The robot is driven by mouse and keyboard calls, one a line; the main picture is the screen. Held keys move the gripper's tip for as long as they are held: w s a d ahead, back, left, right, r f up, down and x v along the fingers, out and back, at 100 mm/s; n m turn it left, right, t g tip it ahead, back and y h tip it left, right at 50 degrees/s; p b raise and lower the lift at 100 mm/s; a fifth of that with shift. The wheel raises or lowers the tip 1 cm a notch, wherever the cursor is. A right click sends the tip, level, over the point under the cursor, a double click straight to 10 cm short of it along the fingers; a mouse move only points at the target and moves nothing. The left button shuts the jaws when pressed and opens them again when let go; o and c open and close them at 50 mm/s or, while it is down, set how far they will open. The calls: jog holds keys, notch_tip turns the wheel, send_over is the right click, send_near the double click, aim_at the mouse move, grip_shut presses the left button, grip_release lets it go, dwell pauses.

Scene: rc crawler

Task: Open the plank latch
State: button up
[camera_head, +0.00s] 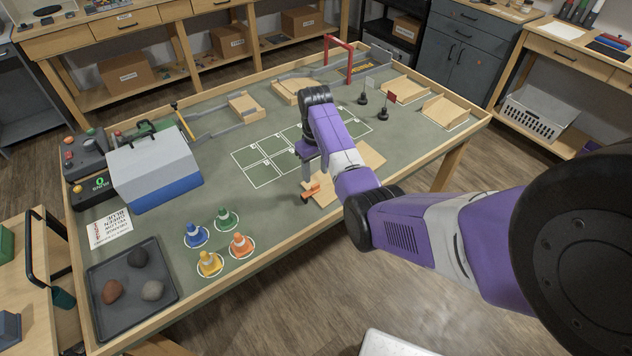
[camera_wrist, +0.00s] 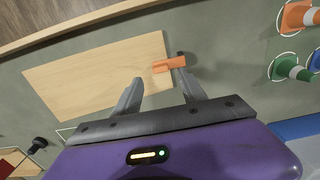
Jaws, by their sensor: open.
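The orange latch (camera_head: 311,190) sits at the near-left end of a flat light-wood plank (camera_head: 371,158) on the green table. In the wrist view the latch (camera_wrist: 168,65) lies across the plank's right edge, beside a small dark post. The plank (camera_wrist: 90,80) stretches to the left there. My gripper (camera_head: 308,166) points down over the plank. In the wrist view my gripper (camera_wrist: 160,84) is open and empty, its two fingers apart, with the latch just beyond the fingertips. The height of the fingertips above the latch is hard to tell. My arm hides part of the plank in the head view.
Several traffic cones (camera_head: 209,262) stand left of the latch. A dark tray (camera_head: 97,309) with rocks is at the near-left corner. A blue and white toolbox (camera_head: 155,165) stands at the left. A raised wooden rim borders the table. Two small flags (camera_head: 384,112) stand beyond the plank.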

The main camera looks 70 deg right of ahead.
aim_at(315, 185)
jog(key=shift+f, duration=2.75)
grip_shut()
